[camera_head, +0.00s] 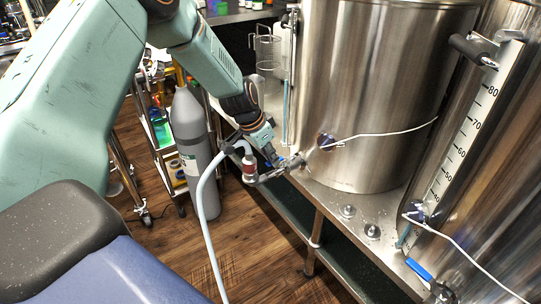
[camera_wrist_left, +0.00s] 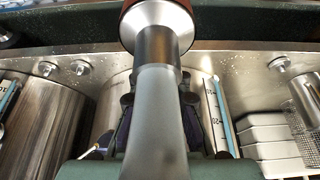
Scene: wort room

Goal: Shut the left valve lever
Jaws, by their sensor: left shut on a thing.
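The left valve (camera_head: 268,175) sits low on the middle steel tank, with a red fitting and a grey hose (camera_head: 205,200) hanging from it. My left gripper (camera_head: 283,161) reaches down to this valve and is shut at its lever; a bit of blue shows there, but the lever is mostly covered by the fingers. In the left wrist view the hose (camera_wrist_left: 155,120) runs up the middle to the red-rimmed fitting (camera_wrist_left: 158,15). It hides most of my dark fingers and whatever is between them. My right gripper is in neither view.
The steel tank (camera_head: 370,90) stands on a metal bench close beside my gripper. A second valve with a blue lever (camera_head: 418,268) is at the lower right. A grey gas cylinder (camera_head: 190,130) and a cart stand on the wooden floor (camera_head: 255,250) to the left.

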